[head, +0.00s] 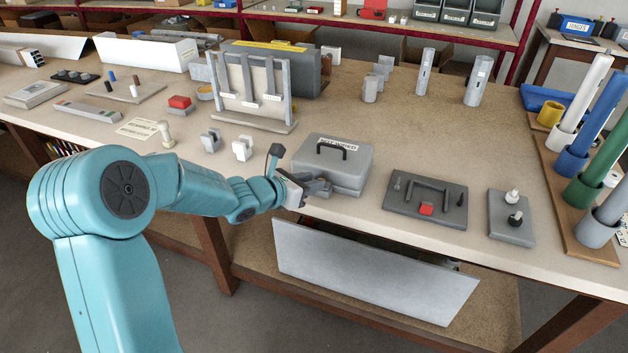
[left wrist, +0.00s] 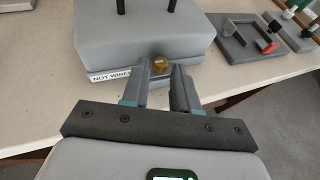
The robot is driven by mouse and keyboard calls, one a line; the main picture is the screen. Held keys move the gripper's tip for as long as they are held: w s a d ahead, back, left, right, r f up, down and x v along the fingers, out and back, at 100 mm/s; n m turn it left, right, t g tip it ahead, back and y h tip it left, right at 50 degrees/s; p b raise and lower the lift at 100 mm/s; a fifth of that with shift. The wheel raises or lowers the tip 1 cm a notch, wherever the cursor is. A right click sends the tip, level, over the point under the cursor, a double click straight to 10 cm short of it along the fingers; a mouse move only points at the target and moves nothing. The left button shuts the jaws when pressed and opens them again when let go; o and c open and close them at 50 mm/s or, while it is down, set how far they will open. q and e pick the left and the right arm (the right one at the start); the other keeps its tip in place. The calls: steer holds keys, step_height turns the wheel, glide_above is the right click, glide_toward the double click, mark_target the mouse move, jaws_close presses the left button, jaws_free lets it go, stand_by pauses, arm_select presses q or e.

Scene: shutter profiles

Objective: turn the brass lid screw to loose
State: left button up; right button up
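The brass lid screw (left wrist: 160,65) is a small round knob on the near side of a grey lidded box (head: 332,165), seen in the left wrist view. The box has a black handle on its lid and also fills the top of the left wrist view (left wrist: 150,28). My left gripper (head: 316,187) is at the near side of the box. In the left wrist view its two fingers (left wrist: 170,80) are apart with nothing between them. The screw lies just beyond the fingertips, nearer the left one; contact cannot be told. The screw is hidden in the head view. My right gripper is not in view.
A dark plate (head: 428,197) with a handle and a red block lies right of the box, then a grey plate with two knobs (head: 512,215). Small white and grey blocks (head: 242,148) stand left. A grey panel (head: 370,270) hangs below the table's front edge.

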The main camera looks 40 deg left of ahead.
arm_select(q)
steer(key=shift+x, duration=0.85)
steer(key=shift+r, duration=0.1)
